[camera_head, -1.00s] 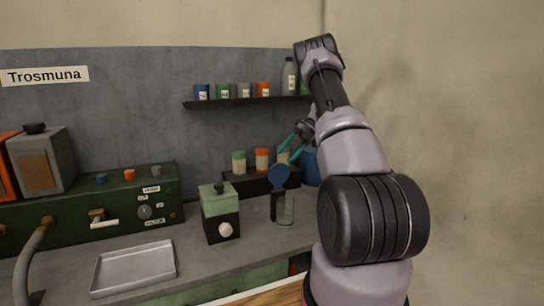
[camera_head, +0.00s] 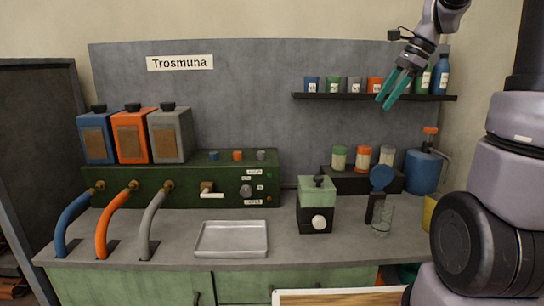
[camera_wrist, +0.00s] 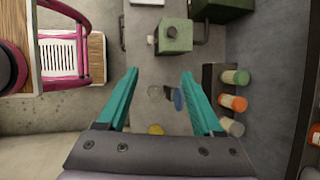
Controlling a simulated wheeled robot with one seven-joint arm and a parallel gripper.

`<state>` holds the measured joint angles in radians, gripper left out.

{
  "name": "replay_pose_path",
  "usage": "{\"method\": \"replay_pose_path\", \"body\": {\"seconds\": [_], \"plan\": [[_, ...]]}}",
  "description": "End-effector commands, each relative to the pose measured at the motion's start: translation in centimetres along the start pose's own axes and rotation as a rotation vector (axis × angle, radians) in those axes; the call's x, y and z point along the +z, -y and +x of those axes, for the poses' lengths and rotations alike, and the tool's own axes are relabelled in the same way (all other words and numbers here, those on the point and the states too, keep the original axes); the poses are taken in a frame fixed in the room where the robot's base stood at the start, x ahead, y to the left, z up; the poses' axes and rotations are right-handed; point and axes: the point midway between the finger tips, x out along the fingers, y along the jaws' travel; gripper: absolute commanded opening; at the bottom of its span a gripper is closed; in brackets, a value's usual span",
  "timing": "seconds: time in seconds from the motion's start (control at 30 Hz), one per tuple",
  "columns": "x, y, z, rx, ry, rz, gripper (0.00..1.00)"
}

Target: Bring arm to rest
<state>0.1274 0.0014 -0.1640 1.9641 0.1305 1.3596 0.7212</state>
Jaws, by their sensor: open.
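My gripper (camera_head: 397,88) is open and empty, with teal fingers. In the head view it hangs in the air at the upper right, in front of the shelf and above the counter. In the wrist view my gripper (camera_wrist: 160,88) points down over the counter, its fingers wide apart with nothing between the tips but the counter far below. My arm rises along the right edge of the head view, partly out of frame.
The shelf (camera_head: 300,96) bears several cups and bottles. Below stand a green grinder-like box (camera_head: 317,190), a clear glass (camera_head: 382,222), lidded jars (camera_head: 364,155) and a blue pump bottle (camera_head: 423,172). A metal tray (camera_head: 231,253) lies on the counter. A chair (camera_wrist: 85,45) shows in the wrist view.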

Motion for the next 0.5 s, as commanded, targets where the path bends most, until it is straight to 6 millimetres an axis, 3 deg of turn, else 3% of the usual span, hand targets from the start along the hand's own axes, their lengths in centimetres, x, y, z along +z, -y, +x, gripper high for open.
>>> {"method": "replay_pose_path", "body": {"seconds": [0.03, 0.2, 0.5], "plan": [[1.4, -1.8, -0.8, -0.027, -0.021, -0.110, 0.68], [4.3, -7.5, -2.3, -0.104, -0.120, -0.497, 0.68], [6.5, -16.2, -2.8, -0.199, -0.343, -1.114, 0.68]]}}
